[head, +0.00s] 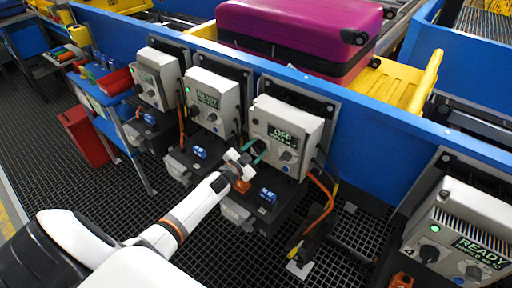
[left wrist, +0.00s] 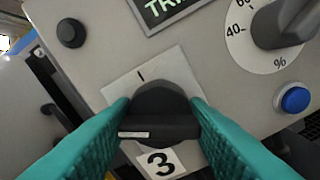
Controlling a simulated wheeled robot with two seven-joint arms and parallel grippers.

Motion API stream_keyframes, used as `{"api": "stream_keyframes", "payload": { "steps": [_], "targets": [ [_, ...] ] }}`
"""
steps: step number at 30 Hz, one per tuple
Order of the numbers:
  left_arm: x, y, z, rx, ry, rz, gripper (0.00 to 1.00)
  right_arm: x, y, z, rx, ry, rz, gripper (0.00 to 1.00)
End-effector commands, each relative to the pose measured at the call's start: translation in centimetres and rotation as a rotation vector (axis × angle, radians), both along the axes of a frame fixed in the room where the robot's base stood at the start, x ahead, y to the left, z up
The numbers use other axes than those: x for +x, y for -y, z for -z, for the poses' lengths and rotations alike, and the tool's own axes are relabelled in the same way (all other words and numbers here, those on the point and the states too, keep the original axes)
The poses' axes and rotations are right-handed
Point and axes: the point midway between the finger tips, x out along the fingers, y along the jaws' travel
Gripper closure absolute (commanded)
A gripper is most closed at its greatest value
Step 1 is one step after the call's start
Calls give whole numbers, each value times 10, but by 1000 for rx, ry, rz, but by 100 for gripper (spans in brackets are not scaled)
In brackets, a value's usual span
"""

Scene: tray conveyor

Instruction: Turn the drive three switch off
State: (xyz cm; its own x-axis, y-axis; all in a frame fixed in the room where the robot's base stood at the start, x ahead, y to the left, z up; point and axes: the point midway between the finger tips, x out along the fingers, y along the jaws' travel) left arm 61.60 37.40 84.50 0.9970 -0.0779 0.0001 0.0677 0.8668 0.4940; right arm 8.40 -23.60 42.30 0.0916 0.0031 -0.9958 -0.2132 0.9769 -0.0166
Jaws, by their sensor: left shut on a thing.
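My left gripper (head: 254,153) reaches the lower left of the box. Its teal fingers (left wrist: 160,122) are shut on the switch handle, one on each side. My right gripper is not in view.
In the left wrist view, a grey percent dial (left wrist: 284,22), a blue button (left wrist: 294,99) and a black button (left wrist: 71,33) sit near the switch. Similar drives stand left (head: 212,105) and right (head: 462,235). A purple suitcase (head: 290,35) lies on a yellow tray (head: 398,85) above.

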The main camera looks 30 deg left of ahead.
Motion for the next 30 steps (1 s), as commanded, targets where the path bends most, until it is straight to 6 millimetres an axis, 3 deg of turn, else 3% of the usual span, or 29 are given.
{"api": "stream_keyframes", "payload": {
  "steps": [15,30],
  "targets": [
    [-1,0,1,-404,-36,0,82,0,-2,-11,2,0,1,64],
    [-1,0,2,-530,-45,-1,82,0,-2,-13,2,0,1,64]
  ]
}}
